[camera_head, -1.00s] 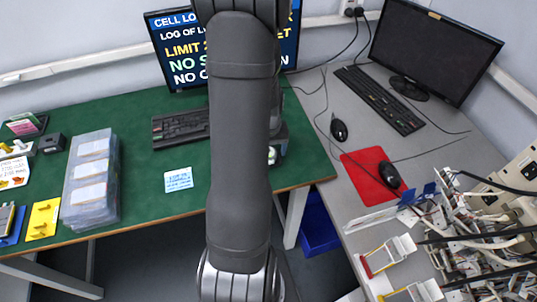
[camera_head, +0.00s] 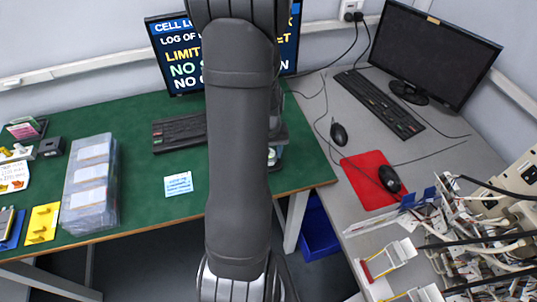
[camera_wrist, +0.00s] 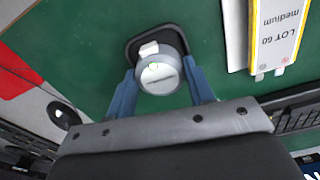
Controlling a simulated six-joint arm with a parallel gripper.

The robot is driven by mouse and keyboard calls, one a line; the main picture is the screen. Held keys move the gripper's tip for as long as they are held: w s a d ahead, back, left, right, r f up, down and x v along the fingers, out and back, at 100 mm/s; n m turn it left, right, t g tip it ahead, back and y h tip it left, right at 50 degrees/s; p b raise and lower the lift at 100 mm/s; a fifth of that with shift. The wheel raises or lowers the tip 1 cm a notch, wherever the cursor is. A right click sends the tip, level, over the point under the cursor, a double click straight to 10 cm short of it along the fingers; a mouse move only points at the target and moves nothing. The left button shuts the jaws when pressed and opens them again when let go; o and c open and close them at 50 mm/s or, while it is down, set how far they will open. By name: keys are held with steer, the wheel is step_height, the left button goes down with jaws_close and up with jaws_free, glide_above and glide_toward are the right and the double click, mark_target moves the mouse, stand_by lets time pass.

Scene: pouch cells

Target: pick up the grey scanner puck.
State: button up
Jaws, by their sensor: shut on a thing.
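In the wrist view the grey scanner puck (camera_wrist: 158,78) is a round, light grey body with a small green ring mark on its face. A dark, rounded-square piece (camera_wrist: 133,47) shows behind it against the green mat. My gripper (camera_wrist: 160,68) has one blue finger on each side of the puck and is shut on it. Whether the puck touches the surface below cannot be told. In the head view my arm hides most of this area; only a small pale part shows beside it.
In the head view a black keyboard (camera_head: 178,132), a pale blue note (camera_head: 178,184) and a clear stacked box (camera_head: 90,185) are on the green bench. Bare green lies between them.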

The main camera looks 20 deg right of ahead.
step_height(320, 180, up, 3)
steer(key=shift+f, duration=0.1)
steer(key=s+d+r, duration=0.7)
steer(key=s, duration=0.2)
steer(key=w+a+f+n, duration=0.1)
steer(key=w+a+n, duration=0.3)
steer(key=a, duration=0.6)
steer(key=w+a+f+n, duration=0.15)
steer(key=w+a, duration=0.35)
steer(key=a, duration=0.5)
steer(key=shift+w+f+n, duration=0.15)
steer(key=shift+f+n, duration=0.1)
steer(key=shift+f, duration=1.7)
steer(key=shift+r, duration=0.1)
steer(key=shift+r, duration=2.95)
